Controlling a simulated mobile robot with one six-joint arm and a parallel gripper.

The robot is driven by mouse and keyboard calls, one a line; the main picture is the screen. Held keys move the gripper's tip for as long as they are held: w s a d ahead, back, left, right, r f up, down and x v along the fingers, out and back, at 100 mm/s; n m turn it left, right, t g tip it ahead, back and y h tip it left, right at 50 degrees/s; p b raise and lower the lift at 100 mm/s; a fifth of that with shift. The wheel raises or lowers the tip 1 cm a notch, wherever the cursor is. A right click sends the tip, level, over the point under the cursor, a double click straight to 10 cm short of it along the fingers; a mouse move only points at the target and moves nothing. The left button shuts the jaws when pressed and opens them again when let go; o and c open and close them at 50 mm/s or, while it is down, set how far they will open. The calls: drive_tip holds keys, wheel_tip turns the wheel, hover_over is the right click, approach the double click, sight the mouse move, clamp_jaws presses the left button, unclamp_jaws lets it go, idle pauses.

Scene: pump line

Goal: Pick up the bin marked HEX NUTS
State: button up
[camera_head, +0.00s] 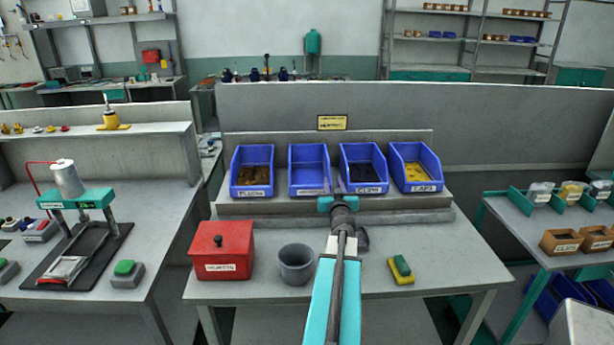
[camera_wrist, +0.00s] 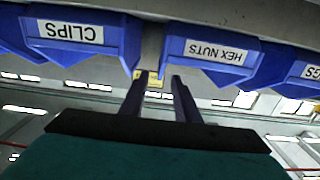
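Blue bins stand in a row on the raised shelf of the bench in the head view. The HEX NUTS bin (camera_wrist: 212,50) shows its label in the wrist view, right of my fingers. From the bin order, it matches the second bin from the left (camera_head: 309,170) in the head view, whose inside looks plain blue. Its label there is too small to read surely. My gripper (camera_head: 340,203) is in front of the shelf, below the CLIPS bin and right of the HEX NUTS bin. Its two fingers (camera_wrist: 158,80) are apart with nothing between them.
The CLIPS bin (camera_head: 364,168) and CAPS bin (camera_head: 415,167) stand to the right, the PLUGS bin (camera_head: 252,171) to the left. A red box (camera_head: 222,249), grey cup (camera_head: 296,264) and green-yellow sponge (camera_head: 401,270) are on the bench. A dark object (camera_head: 362,238) is partly hidden behind my arm.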

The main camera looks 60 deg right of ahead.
sight(329, 169)
drive_tip(key=shift+x, duration=3.65)
drive_tip(key=shift+d, duration=0.15)
drive_tip(key=shift+r+x, duration=0.2)
drive_tip(key=shift+x, duration=2.45)
drive_tip(key=shift+w, duration=0.2)
clamp_jaws()
